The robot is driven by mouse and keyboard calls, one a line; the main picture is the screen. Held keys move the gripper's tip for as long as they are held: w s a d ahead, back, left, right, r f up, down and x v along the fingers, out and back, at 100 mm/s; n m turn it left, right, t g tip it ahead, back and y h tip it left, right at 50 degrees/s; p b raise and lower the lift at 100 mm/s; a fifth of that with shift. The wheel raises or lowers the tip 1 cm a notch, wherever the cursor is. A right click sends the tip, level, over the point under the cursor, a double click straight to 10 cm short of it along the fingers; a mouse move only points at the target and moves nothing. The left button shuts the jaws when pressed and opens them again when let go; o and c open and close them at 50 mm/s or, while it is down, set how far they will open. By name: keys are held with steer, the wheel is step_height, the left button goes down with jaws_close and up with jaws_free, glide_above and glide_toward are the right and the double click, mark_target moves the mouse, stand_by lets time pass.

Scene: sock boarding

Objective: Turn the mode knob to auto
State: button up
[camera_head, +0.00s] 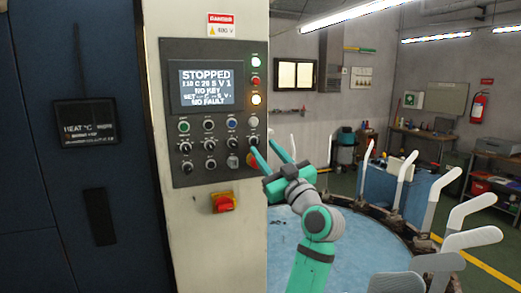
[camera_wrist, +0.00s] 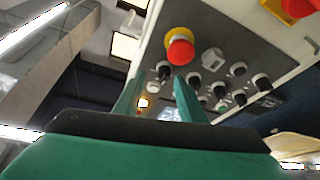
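The control panel (camera_head: 221,92) is on a pale cabinet front, with a screen reading STOPPED and rows of buttons and black knobs. Several knobs (camera_head: 208,145) sit below the screen; their labels are too small to read, so I cannot tell which is the mode knob or where it points. My gripper (camera_head: 261,146) is at the panel's lower right edge, its two fingers apart with nothing between them. In the wrist view the open fingers (camera_wrist: 158,78) point toward the panel, near a black knob (camera_wrist: 165,70). I cannot tell whether they touch it.
A red emergency stop (camera_wrist: 180,48) on a yellow base is close to the fingers. A red-and-yellow switch (camera_head: 223,202) sits below the panel. A blue round table (camera_head: 295,240) with several white sock forms (camera_head: 470,239) stands at the right.

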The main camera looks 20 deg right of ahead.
mark_target(256, 142)
steer(key=shift+w+a+r, duration=0.2)
steer(key=shift+w+a, duration=0.15)
steer(key=shift+w, duration=0.15)
steer(key=shift+w+a+r, duration=0.15)
steer(key=shift+w+a, duration=0.15)
steer(key=shift+w, duration=0.15)
